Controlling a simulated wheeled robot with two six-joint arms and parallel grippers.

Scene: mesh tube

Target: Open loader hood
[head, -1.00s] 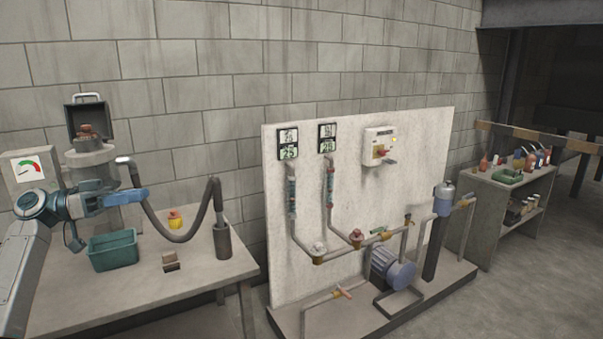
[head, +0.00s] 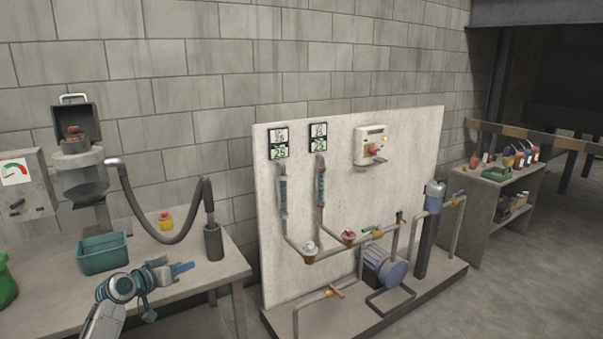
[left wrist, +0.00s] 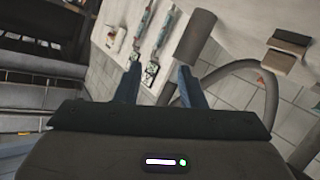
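The loader (head: 76,160) stands at the back left of the table in the head view. Its dark hood (head: 88,117) is tilted up at the top, with a light handle (head: 73,98) on its upper edge. Brown-red material (head: 74,133) shows in front of the hood's inner face. My left gripper (head: 186,268) is over the front of the table, well below and to the right of the hood. In the left wrist view its two blue fingers (left wrist: 158,68) are apart with nothing between them. My right gripper is in no view.
A green bin (head: 103,253) sits below the loader. A grey hose (head: 135,207) loops from the loader to a dark cup (head: 213,243). A yellow-and-red object (head: 166,221) stands behind. A gauge box (head: 28,186) is at the left. A brown block (head: 160,272) lies near my left gripper.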

